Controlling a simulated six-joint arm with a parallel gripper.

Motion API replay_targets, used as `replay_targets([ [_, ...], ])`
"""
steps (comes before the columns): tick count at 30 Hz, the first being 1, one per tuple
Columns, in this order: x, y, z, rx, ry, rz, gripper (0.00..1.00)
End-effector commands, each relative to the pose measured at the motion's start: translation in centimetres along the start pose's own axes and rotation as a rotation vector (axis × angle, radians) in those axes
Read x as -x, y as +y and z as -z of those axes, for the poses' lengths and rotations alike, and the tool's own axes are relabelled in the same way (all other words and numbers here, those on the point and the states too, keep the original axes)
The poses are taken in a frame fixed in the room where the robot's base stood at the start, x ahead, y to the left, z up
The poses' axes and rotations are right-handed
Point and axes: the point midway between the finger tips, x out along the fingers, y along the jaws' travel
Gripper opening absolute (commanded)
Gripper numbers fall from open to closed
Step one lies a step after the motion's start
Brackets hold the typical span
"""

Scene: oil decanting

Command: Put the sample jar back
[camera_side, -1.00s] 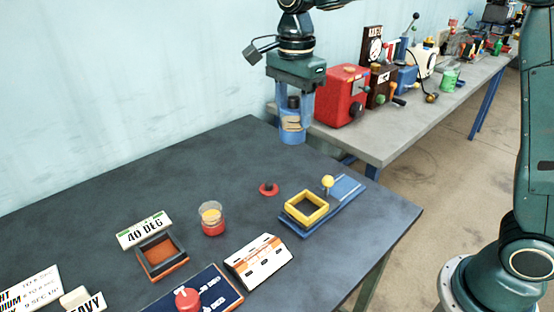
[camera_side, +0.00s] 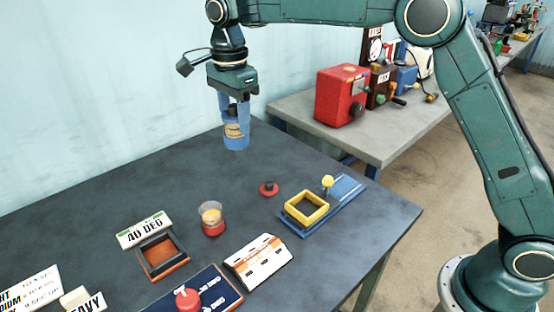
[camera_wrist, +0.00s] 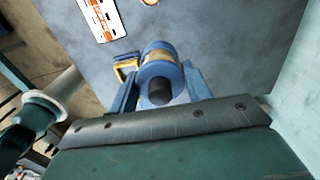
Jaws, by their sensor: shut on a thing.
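The sample jar (camera_side: 236,131) is blue with a tan label and a dark stopper. My gripper (camera_side: 234,110) is shut on it and holds it upright near the far edge of the dark table; I cannot tell whether its base touches the table. In the wrist view the jar (camera_wrist: 159,65) sits between my two blue fingers, its dark stopper toward the camera. A square yellow frame (camera_side: 289,211) on a blue base stands empty toward the right of the table; part of it shows in the wrist view.
A glass cup with amber liquid (camera_side: 211,218) and a red-and-black knob (camera_side: 268,188) stand mid-table. An empty orange-and-black square holder (camera_side: 162,256) is behind the blue panel with a red button (camera_side: 188,299). A white sloped panel (camera_side: 258,262) is at front. The table's back left is clear.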

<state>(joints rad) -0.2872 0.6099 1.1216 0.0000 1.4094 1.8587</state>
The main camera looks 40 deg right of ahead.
Motion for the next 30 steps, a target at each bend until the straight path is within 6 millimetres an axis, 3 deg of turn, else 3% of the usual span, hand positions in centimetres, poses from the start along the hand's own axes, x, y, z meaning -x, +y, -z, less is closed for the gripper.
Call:
replay_targets([
  [7, -2.4, 0.1, 0.0, 0.0, 0.001, -0.003, 0.16],
  [24, -12.9, 0.1, 0.1, 0.0, 0.001, -0.003, 0.16],
  [30, -15.2, 0.0, 0.0, 0.0, 0.0, -0.001, 0.16],
])
